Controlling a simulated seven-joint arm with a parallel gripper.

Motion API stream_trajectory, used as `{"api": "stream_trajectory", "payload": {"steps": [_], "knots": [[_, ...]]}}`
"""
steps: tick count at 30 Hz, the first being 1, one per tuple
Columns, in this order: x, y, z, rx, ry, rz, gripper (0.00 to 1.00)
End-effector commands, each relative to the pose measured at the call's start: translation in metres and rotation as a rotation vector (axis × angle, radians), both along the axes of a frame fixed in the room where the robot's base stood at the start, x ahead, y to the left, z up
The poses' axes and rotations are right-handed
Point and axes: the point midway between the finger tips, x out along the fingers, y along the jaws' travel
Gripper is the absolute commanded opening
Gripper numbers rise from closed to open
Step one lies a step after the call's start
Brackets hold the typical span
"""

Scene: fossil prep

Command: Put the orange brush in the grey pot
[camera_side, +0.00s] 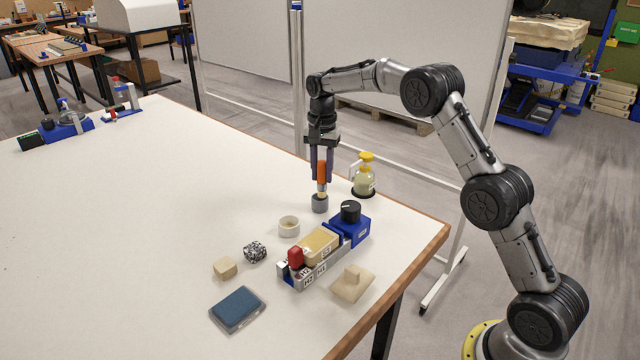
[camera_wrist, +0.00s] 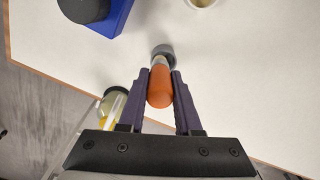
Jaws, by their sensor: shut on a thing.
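The orange brush (camera_side: 322,172) is upright between the fingers of my gripper (camera_side: 321,179), which is shut on its orange handle. The brush also shows between the fingers in the wrist view (camera_wrist: 160,90). Its pale lower part meets the mouth of the small grey pot (camera_side: 320,205) on the white table. The pot shows beyond the fingertips in the wrist view (camera_wrist: 163,50). The brush's lower tip is hidden, seemingly inside the pot's rim; I cannot tell how deep it sits.
A yellow-topped bottle (camera_side: 364,178) stands close to the right of the pot. A white ring-shaped dish (camera_side: 289,226), a blue block with a black knob (camera_side: 350,226) and a grey rack (camera_side: 310,272) are nearer the camera. The table's left side is largely clear.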

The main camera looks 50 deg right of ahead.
Motion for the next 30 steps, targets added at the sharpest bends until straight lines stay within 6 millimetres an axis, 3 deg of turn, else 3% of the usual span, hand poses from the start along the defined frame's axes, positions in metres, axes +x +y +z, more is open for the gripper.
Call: {"api": "stream_trajectory", "payload": {"steps": [5,13,24,25,30], "knots": [[0.007,-0.001,-0.008,0.000,0.000,0.000,0.00],[0.008,-0.002,-0.040,0.001,0.003,0.000,0.00],[0.008,-0.002,-0.044,0.000,0.000,0.000,0.00],[0.008,-0.002,-0.044,0.000,0.000,0.000,0.34],[0.008,-0.002,-0.044,0.000,0.000,0.000,0.63]]}}
